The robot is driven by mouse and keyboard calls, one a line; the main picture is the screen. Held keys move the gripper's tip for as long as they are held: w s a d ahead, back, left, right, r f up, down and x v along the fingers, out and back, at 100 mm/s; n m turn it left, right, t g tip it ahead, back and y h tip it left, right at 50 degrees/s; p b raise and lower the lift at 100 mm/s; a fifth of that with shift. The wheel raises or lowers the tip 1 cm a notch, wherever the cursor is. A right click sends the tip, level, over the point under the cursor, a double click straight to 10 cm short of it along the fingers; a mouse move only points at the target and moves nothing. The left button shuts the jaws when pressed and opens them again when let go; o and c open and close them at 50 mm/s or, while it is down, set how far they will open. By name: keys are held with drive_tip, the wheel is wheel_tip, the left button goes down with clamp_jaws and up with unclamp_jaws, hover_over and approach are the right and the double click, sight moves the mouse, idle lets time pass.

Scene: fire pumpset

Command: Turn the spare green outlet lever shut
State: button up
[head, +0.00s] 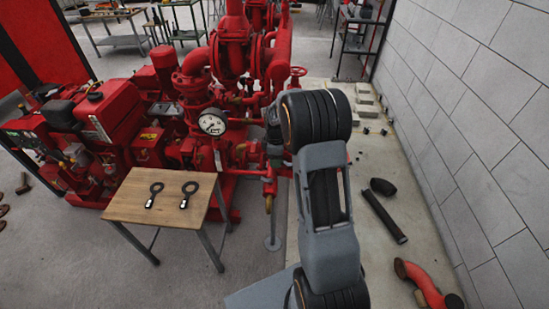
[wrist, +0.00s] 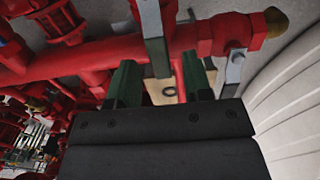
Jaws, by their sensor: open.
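My gripper (wrist: 160,66) shows in the wrist view with its two green fingers apart. A flat grey lever (wrist: 152,35) comes down from the top of that view, and its lower end shows between the fingers; I cannot tell if they touch. A second grey lever (wrist: 235,66) hangs at the right, by the end of a red pipe (wrist: 100,52) with a brass-coloured end (wrist: 275,22). Neither lever looks clearly green, so I cannot tell which is the spare outlet's.
The red pumpset (head: 190,130) with a gauge (head: 212,122) fills the middle. A black tube (head: 384,216) and a red elbow (head: 420,280) lie near the right wall (head: 480,130).

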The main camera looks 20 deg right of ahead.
drive_tip(key=shift+c, duration=0.4)
clamp_jaws()
